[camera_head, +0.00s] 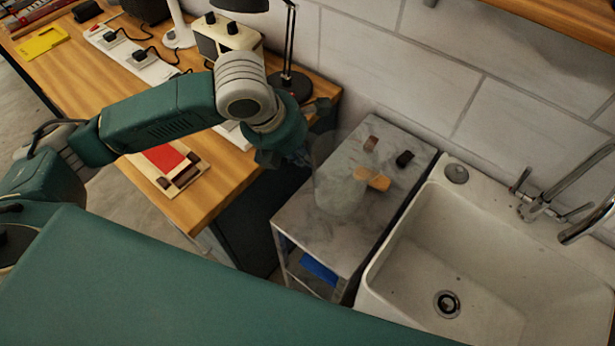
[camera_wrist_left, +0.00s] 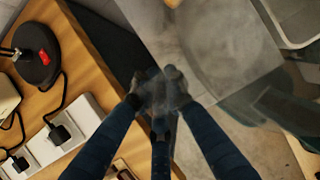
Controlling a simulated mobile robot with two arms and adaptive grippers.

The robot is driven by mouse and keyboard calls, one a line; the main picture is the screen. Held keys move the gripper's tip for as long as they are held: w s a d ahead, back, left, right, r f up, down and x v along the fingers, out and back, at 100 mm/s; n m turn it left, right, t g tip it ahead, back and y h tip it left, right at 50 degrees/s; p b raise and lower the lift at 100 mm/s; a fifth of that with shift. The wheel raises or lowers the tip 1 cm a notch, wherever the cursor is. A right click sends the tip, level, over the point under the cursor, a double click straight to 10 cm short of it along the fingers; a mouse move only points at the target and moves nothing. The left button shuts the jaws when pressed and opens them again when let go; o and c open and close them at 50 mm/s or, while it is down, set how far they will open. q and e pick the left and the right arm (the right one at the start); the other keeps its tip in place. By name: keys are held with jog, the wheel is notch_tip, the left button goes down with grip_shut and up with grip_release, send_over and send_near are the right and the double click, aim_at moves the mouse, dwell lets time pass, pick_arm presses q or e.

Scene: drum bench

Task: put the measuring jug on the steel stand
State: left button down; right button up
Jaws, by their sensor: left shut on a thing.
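The measuring jug (camera_head: 338,188) is clear and see-through, so its outline is faint. It shows over the left part of the steel stand (camera_head: 390,190), which has a mottled grey top. My left gripper (camera_head: 303,157) is shut on the jug's left side, near the stand's left edge. In the left wrist view the fingers (camera_wrist_left: 160,92) meet around a blurred clear part, with the jug's round body (camera_wrist_left: 228,45) beyond them. I cannot tell whether the jug's base touches the top. My right gripper is not in view.
Small brown (camera_head: 371,144), black (camera_head: 404,159) and orange (camera_head: 373,179) pieces are on or over the stand's top. A white sink (camera_head: 480,250) with a tap adjoins the right side. A wooden bench (camera_head: 215,190) with a black lamp (camera_head: 290,84) stands left. A tiled wall is behind.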

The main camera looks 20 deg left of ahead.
pick_arm(q)
notch_tip(320, 180, down, 10)
jog(key=shift+r+p, duration=0.2)
jog(key=shift+p, duration=0.2)
jog(key=c, duration=1.7)
grip_release()
jog(key=shift+c, duration=0.2)
jog(key=shift+r, duration=0.1)
jog(key=v, duration=1.2)
jog(key=shift+b, duration=0.45)
